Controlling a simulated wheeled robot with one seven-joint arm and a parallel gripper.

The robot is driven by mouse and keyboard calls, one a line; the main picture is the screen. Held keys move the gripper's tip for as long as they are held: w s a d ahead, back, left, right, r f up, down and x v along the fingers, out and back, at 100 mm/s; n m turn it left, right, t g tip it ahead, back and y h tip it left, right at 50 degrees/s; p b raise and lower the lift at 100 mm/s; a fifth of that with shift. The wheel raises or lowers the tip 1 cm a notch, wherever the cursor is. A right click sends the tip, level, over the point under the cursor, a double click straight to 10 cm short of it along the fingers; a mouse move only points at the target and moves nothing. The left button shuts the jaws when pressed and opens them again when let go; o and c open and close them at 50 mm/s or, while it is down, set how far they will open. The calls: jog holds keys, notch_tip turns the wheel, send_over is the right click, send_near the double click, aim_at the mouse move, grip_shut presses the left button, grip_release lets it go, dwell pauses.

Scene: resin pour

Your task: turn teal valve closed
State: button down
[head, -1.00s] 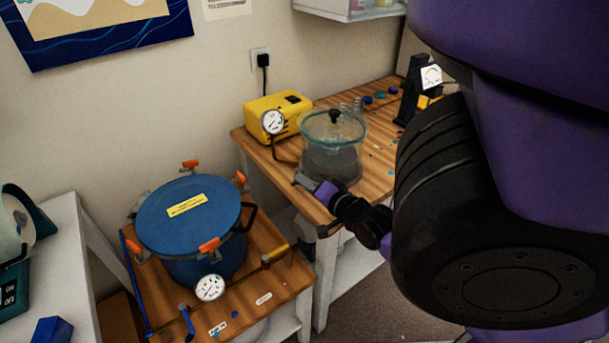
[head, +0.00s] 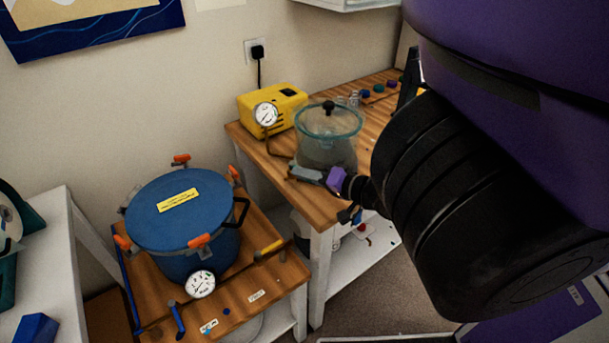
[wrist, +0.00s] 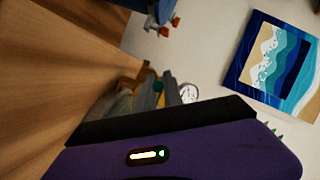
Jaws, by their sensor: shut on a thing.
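A clear vacuum chamber (head: 327,142) with a teal rim and a black knob stands on the wooden bench. My gripper (head: 305,173) is at the chamber's lower front left, near the bench edge. In the wrist view its grey fingers (wrist: 142,96) are close together with a small teal piece (wrist: 158,87) at them, which looks like the teal valve. My gripper is shut on it. The valve is hidden behind the gripper in the head view, so its angle cannot be told.
A yellow pump (head: 272,107) with a gauge (head: 266,114) stands behind the chamber. A blue pressure pot (head: 190,240) with orange clamps sits on a lower wooden table at left. A white cart stands at far left. Open floor shows at lower right.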

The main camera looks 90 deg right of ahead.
jog(key=shift+w+a+f, duration=0.1)
jog(key=shift+a+f, duration=0.05)
jog(key=c, duration=1.5)
grip_release()
jog(key=shift+b+v, duration=0.6)
jog(key=shift+v, duration=3.35)
